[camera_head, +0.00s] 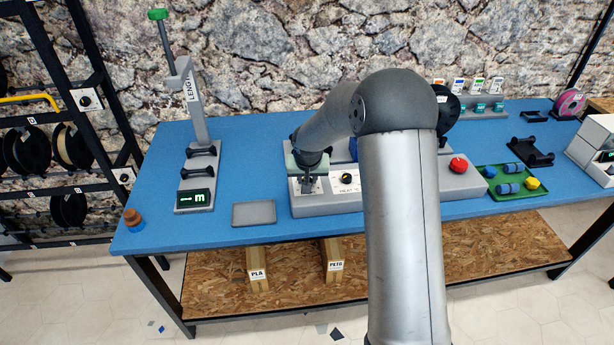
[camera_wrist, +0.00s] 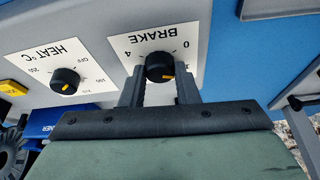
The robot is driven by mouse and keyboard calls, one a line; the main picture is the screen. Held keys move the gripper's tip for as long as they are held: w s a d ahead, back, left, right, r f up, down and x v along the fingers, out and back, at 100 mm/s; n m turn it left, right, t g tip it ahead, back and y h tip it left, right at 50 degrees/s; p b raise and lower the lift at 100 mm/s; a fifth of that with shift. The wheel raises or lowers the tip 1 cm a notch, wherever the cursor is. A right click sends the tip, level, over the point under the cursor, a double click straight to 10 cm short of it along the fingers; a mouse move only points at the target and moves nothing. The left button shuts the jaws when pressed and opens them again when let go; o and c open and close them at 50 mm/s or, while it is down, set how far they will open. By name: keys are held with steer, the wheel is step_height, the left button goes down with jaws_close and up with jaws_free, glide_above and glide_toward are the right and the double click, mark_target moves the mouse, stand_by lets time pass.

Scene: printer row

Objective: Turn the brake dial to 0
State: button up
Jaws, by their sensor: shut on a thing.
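The brake dial (camera_wrist: 159,66) is a round black knob with a yellow pointer mark, on a white plate lettered BRAKE. It shows upside down in the wrist view. The yellow mark points down and slightly right there, away from the printed 0 at the upper right; the 4 is at the upper left. My gripper (camera_wrist: 160,76) is shut on the dial, one dark finger on each side. In the head view my gripper (camera_head: 309,184) is down at the left end of the grey machine (camera_head: 330,208) and mostly hides the dial.
The heat dial (camera_wrist: 65,80) sits beside the brake plate; it also shows in the head view (camera_head: 347,178). A red button (camera_head: 458,165) is further right. A flat grey plate (camera_head: 254,213) and a length gauge (camera_head: 195,198) lie left on the blue table (camera_head: 160,228).

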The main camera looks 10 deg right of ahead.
steer(key=n+y+p, duration=0.1)
steer(key=n+p, duration=0.1)
steer(key=n+y+p, duration=0.1)
steer(key=n+p, duration=0.1)
steer(key=n, duration=0.1)
steer(key=shift+d+r, duration=0.2)
steer(key=shift+w+f+n+g+y+p, duration=0.1)
steer(key=shift+n+g+y+p, duration=0.3)
steer(key=shift+n, duration=0.85)
steer(key=shift+f+n+g+y+p, duration=0.1)
steer(key=shift+n+y+p, duration=0.5)
steer(key=shift+n, duration=0.65)
steer(key=o, duration=1)
steer(key=b+v, duration=0.1)
steer(key=v, duration=1.6)
steer(key=shift+r, duration=0.3)
